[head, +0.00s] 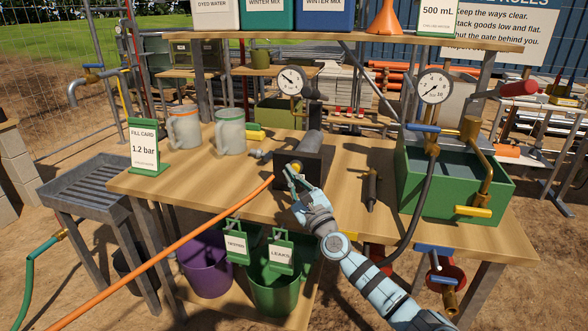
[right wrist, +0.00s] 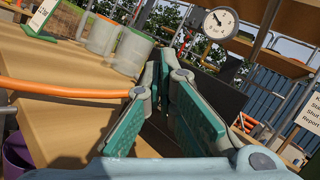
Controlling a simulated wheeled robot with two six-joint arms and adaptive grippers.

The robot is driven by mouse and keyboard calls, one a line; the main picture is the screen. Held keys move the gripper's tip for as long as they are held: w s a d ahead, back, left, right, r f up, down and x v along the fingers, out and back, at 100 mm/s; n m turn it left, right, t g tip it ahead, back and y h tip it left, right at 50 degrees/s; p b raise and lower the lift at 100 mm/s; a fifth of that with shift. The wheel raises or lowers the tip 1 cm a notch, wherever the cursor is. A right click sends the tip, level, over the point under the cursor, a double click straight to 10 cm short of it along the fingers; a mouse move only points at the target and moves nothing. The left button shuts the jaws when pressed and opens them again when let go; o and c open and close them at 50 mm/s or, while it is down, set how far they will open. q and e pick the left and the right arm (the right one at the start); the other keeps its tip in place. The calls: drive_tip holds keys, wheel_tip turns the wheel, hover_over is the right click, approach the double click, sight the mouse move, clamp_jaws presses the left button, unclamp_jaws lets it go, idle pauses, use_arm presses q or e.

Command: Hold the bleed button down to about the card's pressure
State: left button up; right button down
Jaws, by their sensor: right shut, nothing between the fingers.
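The fill card (head: 145,150) stands on the left of the wooden bench and reads 1.2 bar; part of it shows in the right wrist view (right wrist: 43,17). A round gauge (head: 291,80) stands above a cylinder (head: 313,143) with a dark plate (head: 312,168) at its front. The gauge also shows in the right wrist view (right wrist: 220,23); its needle points up and left, the value too small to read. My right gripper (head: 292,177) is shut and empty at the plate's front left. The bleed button cannot be made out clearly; contact cannot be told. My left gripper is out of view.
An orange hose (head: 160,255) slants up to just left of my right gripper. Two grey mugs (head: 230,130) stand behind. A green water tub (head: 455,190) with a second gauge (head: 433,87) is at right. Purple (head: 206,270) and green (head: 274,290) buckets sit below.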

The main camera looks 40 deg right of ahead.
drive_tip(key=shift+s+a+p, duration=0.2)
drive_tip(key=shift+a+p, duration=0.1)
drive_tip(key=shift+p, duration=0.1)
drive_tip(key=s+a+p, duration=0.2)
drive_tip(key=a, duration=0.1)
drive_tip(key=shift+s+a, duration=0.25)
idle(0.3)
